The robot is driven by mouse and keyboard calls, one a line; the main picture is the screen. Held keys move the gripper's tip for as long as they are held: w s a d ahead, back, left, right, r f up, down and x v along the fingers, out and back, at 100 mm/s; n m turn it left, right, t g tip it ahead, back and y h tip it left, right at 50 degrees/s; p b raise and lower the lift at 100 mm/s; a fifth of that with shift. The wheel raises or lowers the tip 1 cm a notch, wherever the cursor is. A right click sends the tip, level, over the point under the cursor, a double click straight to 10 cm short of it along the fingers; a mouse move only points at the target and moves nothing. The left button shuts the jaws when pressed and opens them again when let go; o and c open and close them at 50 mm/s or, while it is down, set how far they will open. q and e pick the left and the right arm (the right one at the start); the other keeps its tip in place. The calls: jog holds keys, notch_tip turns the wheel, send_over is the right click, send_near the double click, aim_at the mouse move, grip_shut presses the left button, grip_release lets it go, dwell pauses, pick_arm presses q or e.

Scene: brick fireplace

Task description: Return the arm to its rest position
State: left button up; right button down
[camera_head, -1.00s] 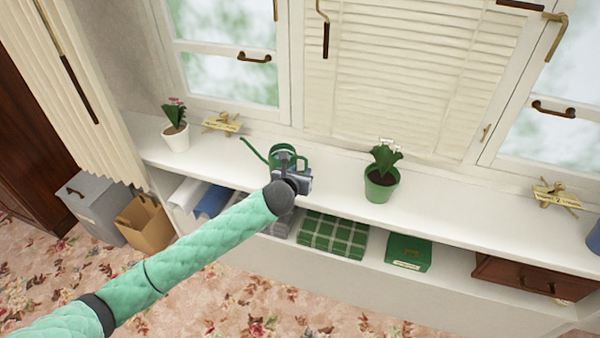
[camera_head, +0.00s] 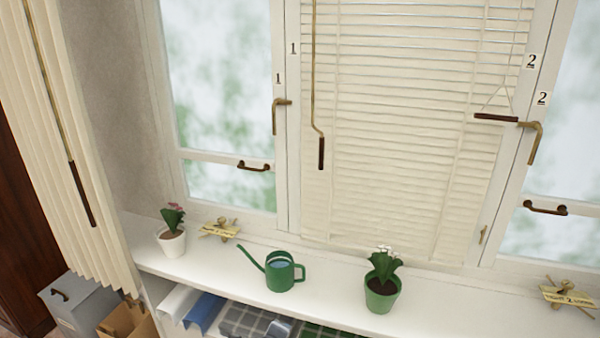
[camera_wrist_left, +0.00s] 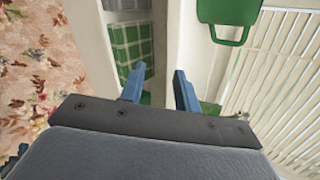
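My left gripper (camera_wrist_left: 158,88) shows in the left wrist view with its two blue fingers apart and nothing between them. It is not in the head view, and neither is my left arm. In the left wrist view the edge of the white sill and a green checked item (camera_wrist_left: 132,45) on the shelf lie beyond the fingers. A green object with a handle, apparently the watering can (camera_wrist_left: 228,12), is at the top right, apart from the fingers. In the head view the watering can (camera_head: 281,270) stands upright on the white sill (camera_head: 325,290). My right gripper is in neither view.
A white-potted plant (camera_head: 172,240) and a green-potted plant (camera_head: 381,290) stand on the sill. A grey box (camera_head: 82,302) and a cardboard box (camera_head: 128,322) are at lower left.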

pick_arm(q)
jog(key=s+a+f+n+g+y, duration=0.1)
jog(key=s+a+f+n+g, duration=0.1)
jog(key=s+a+n, duration=0.6)
jog(key=s+a+f+n+g, duration=0.25)
jog(key=s+n, duration=0.45)
jog(key=s, duration=0.4)
jog(key=s+a+f+n+g+y, duration=0.1)
jog(key=s+a+n+g, duration=0.1)
jog(key=s+a+n, duration=0.65)
jog(key=s+d+f, duration=0.2)
jog(key=f, duration=1)
jog(key=s+d+f+m+g, duration=0.1)
jog(key=s+d+f, duration=0.1)
jog(key=f, duration=1.1)
jog(key=s+d+f+g, duration=0.1)
jog(key=s+d+f, duration=0.1)
jog(key=f, duration=1.1)
jog(key=shift+d+f, duration=0.2)
jog(key=shift+s+m, duration=0.1)
jog(key=shift+m, duration=0.15)
